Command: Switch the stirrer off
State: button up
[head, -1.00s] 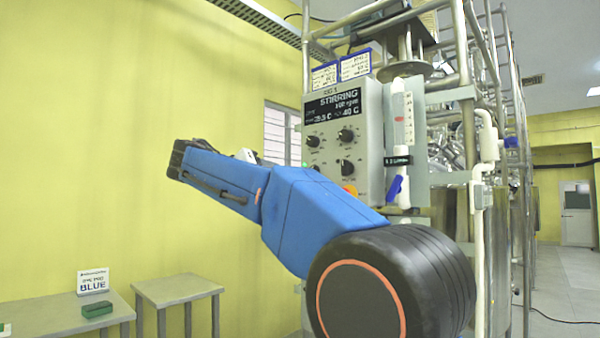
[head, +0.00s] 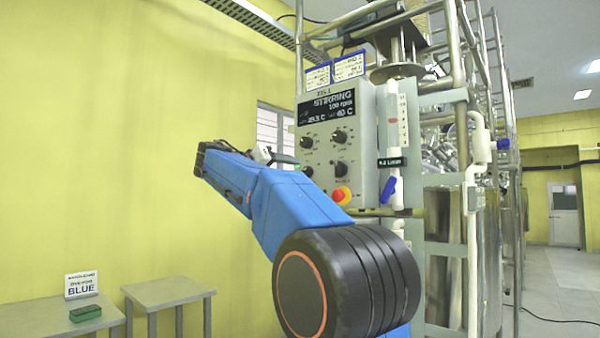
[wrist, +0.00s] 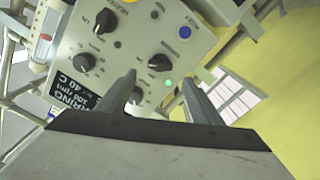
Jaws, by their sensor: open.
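The grey control box (head: 325,175) hangs on the reactor frame. Its dark display (head: 327,106) reads STIRRING, 100 rpm. Below the display are several black knobs (head: 340,137) and a red stop button (head: 341,195) on yellow. In the wrist view the panel (wrist: 122,45) appears turned, with its knobs (wrist: 160,62), a lit green lamp (wrist: 168,83) and a blue button (wrist: 185,32). My gripper (wrist: 158,78) is open and empty, its fingers pointing at the panel. One knob is partly hidden by the left finger.
A clear tube with a blue valve (head: 388,189) runs close beside the box on the right. Metal frame pipes (head: 465,60) stand around it.

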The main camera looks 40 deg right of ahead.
aim_at(302, 170)
jog(key=d, duration=0.7)
jog(key=shift+w+d, duration=0.3)
jog(key=shift+d, duration=0.1)
jog(key=c, duration=1.1)
